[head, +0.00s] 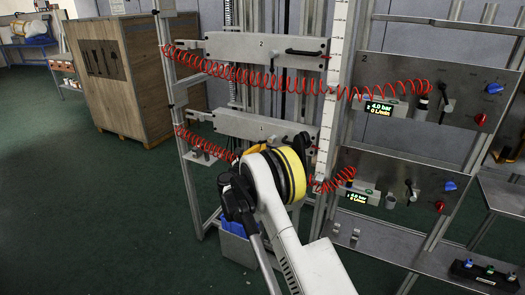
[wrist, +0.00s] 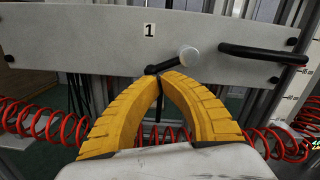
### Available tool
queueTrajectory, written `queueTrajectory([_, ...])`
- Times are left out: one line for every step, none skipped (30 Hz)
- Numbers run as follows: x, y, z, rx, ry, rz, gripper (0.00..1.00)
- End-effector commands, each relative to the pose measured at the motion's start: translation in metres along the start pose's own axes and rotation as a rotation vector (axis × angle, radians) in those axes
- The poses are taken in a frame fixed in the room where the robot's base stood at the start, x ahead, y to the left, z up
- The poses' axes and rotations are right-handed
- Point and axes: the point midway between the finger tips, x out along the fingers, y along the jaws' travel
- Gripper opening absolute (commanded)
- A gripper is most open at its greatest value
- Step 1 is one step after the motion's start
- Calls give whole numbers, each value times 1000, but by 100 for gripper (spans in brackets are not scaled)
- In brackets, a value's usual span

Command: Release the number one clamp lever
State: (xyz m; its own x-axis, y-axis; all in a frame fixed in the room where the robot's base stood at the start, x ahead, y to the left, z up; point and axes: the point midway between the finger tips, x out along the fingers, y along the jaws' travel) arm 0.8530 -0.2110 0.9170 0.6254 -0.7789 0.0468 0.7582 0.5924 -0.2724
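The number one clamp plate (wrist: 100,45) is a long grey metal bar marked 1, filling the upper wrist view. It also shows in the head view (head: 240,124). The clamp lever (wrist: 165,66) is a short black arm beside a round silver knob (wrist: 189,57) on the plate's front. My gripper (wrist: 160,76) has yellow ribbed fingers whose tips come together right at the lever's left end. A thin dark strip shows between the fingers; I cannot tell whether they hold or only touch the lever. In the head view my wrist hides the lever.
A fixed black handle (wrist: 262,50) sticks out right of the knob. The number two plate (head: 225,46) is above. Valve panels (head: 410,185) stand at right; a wooden crate (head: 150,70) at left.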

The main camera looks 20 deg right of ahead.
Motion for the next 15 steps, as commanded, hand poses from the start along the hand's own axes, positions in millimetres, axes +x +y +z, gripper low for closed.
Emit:
queueTrajectory([0, 1, 1, 18, 0, -1, 0])
queueTrajectory([0, 1, 2, 31, 0, -2, 0])
queueTrajectory([0, 1, 2, 47, 0, -3, 0])
queueTrajectory([0, 2, 3, 60, 0, -4, 0])
queueTrajectory([0, 2, 4, 71, 0, -4, 0])
queueTrajectory([0, 2, 4, 87, 0, -5, 0])
queueTrajectory([0, 2, 5, 98, 0, -6, 0])
queueTrajectory([0, 2, 5, 108, 0, -6, 0])
queueTrajectory([0, 3, 6, 123, 0, -7, 0])
queueTrajectory([0, 3, 6, 132, 0, -8, 0])
queueTrajectory([0, 3, 7, 142, 0, -8, 0])
queueTrajectory([0, 3, 7, 155, 0, -9, 0])
queueTrajectory([0, 4, 8, 164, 0, -9, 0])
queueTrajectory([0, 4, 8, 173, 0, -10, 0])
queueTrajectory([1, 4, 8, 185, 0, -10, 0])
